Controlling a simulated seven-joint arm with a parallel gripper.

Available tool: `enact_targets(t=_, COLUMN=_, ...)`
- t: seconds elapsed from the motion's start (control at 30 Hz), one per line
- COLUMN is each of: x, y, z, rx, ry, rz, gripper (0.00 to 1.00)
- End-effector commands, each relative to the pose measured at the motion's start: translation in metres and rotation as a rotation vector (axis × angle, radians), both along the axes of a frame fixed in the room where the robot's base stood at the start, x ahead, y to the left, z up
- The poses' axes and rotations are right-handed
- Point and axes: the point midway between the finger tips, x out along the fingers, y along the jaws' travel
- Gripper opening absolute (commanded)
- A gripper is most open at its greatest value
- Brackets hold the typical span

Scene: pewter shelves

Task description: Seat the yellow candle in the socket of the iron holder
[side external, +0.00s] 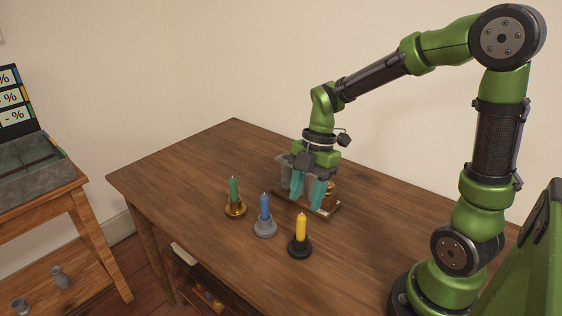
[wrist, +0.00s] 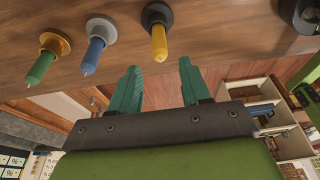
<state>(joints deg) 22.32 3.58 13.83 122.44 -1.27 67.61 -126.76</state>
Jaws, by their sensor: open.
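The yellow candle (side external: 301,227) stands upright in the black iron holder (side external: 299,248) on the table, nearest the front of the row. Its base is inside the holder's socket, and it looks straight. The wrist view also shows the yellow candle (wrist: 159,45) and the dark holder (wrist: 154,14), beyond the fingertips. My gripper (side external: 307,203) has two teal fingers pointing down, apart and empty. It is behind the yellow candle in the side view and touches no candle. In the wrist view my gripper (wrist: 158,64) shows a clear gap between its fingers.
A green candle (side external: 234,190) in a brass holder and a blue candle (side external: 264,207) in a grey holder stand left of the yellow one. A low wooden tray (side external: 324,214) with brass and grey items sits behind my gripper, partly hidden. The table's right front is clear.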

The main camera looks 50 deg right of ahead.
Motion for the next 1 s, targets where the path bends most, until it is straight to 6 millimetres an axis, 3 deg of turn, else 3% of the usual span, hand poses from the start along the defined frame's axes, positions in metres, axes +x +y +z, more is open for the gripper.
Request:
enact_targets(t=0.2, x=0.000, y=-0.012, z=0.042, rx=-0.002, ry=-0.004, rz=-0.001, gripper=0.47)
enact_targets(t=0.4, x=0.000, y=-0.016, z=0.060, rx=-0.003, ry=-0.001, rz=-0.007, gripper=0.47)
enact_targets(t=0.53, x=-0.006, y=-0.013, z=0.066, rx=-0.022, ry=-0.005, rz=-0.114, gripper=0.47)
enact_targets(t=0.77, x=-0.028, y=0.004, z=0.082, rx=-0.029, ry=-0.056, rz=-0.649, gripper=0.47)
enact_targets(t=1.0, x=-0.054, y=0.018, z=0.096, rx=0.167, ry=-0.095, rz=-1.282, gripper=0.47)
